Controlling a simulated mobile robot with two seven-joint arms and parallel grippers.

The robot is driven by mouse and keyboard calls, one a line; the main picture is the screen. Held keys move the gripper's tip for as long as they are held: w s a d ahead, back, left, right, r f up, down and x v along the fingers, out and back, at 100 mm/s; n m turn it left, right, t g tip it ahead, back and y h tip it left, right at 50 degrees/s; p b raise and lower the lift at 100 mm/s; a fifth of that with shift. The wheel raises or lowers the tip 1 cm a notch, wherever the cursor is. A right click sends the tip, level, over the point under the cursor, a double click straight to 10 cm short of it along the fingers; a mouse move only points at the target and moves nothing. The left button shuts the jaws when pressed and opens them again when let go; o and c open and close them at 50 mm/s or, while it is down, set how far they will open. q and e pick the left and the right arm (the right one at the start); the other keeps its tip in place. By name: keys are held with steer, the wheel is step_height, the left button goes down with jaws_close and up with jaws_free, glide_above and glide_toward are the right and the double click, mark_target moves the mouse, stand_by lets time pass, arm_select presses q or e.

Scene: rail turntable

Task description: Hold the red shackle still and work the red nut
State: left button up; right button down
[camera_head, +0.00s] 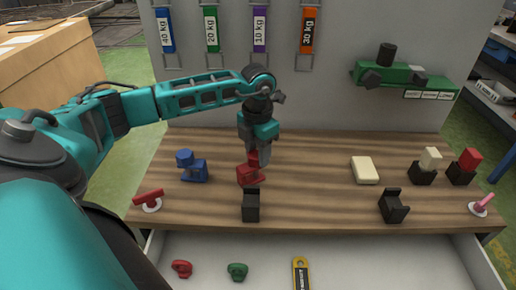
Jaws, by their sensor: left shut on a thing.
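The red shackle (248,176) stands on the wooden bench top near the middle, behind a black block. My left gripper (258,162) comes down on it from above and is shut on its upper part. A bit of red shows between and beside the fingers. The red nut cannot be told apart from the shackle here, as the fingers cover part of it. My right gripper is not in view.
A blue shackle (193,170) stands left of the red one. Black holders (251,205) (394,206), a cream block (365,170) and a red handle (148,199) are on the bench. The open drawer (345,262) holds red and green pieces. A green device (405,77) is on the back panel.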

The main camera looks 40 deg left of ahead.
arm_select(q)
steer(key=shift+n, duration=0.3)
steer(key=n+p, duration=0.1)
steer(key=n, duration=0.2)
steer(key=shift+a+r+n+p, duration=0.1)
steer(key=shift+n+p, duration=0.2)
steer(key=shift+n, duration=1.1)
steer(key=o, duration=1.3)
steer(key=shift+o, duration=0.2)
steer(key=shift+p, duration=0.35)
